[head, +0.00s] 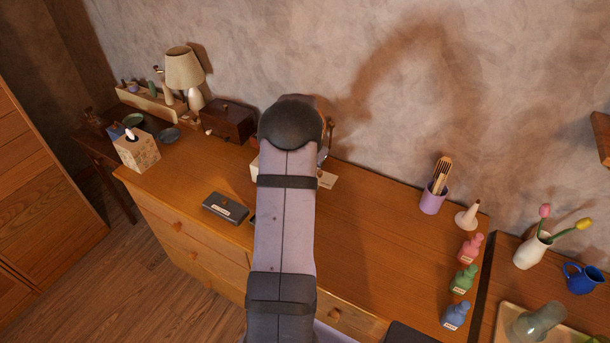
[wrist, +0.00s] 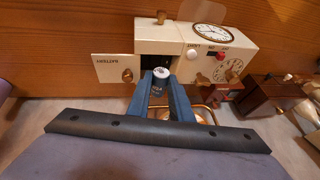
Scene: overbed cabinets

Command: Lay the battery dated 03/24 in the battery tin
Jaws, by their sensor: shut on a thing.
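In the wrist view my gripper (wrist: 160,92) has its blue fingers shut on a small dark battery (wrist: 159,73) with a pale round end. Its print is too small to read. The battery is right before the open dark compartment of a cream clock box (wrist: 218,55); I cannot tell whether it is partly inside. The compartment's door (wrist: 120,68), marked BATTERY, stands open to the left. In the head view my arm hides the gripper and most of the clock box. A dark grey lidded box (head: 225,208) with a small unreadable label lies on the dresser, possibly the battery tin.
A brown wooden box (head: 229,121), lamp (head: 184,70) and tissue box (head: 137,151) stand at the back left. A purple cup (head: 433,200) and coloured bottles (head: 464,280) stand at the right.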

